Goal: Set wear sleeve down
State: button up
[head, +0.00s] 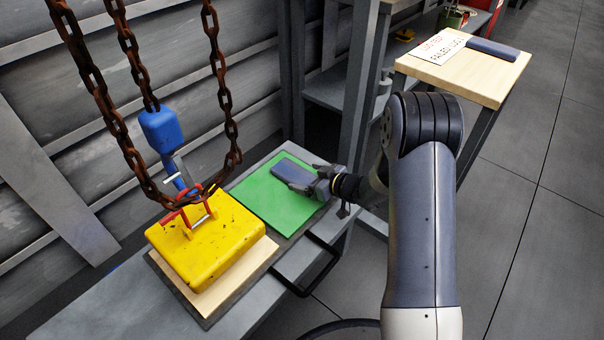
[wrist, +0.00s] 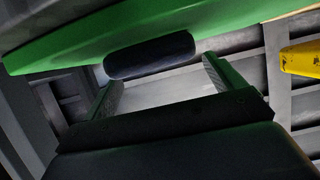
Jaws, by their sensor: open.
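The wear sleeve (head: 294,177), a dark blue-grey rounded block, lies on the green mat (head: 262,206) on the grey bench. My gripper (head: 322,186) is low at the mat's right edge, at the near end of the sleeve. In the wrist view the sleeve (wrist: 150,56) rests against the green surface (wrist: 180,22). There my gripper (wrist: 163,75) has its two fingers spread wide, with the sleeve just ahead between the fingertip lines. I cannot tell whether a finger touches it.
A yellow block (head: 205,240) with a red shackle sits on a wooden board left of the mat. Rusty chains (head: 105,110) and a blue hook block (head: 161,130) hang above it. A wooden table (head: 470,75) at back right holds a sign (head: 440,47) and another dark blue block (head: 492,49).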

jog(key=p+v, duration=0.2)
jog(key=v, duration=0.7)
jog(key=shift+r, duration=0.1)
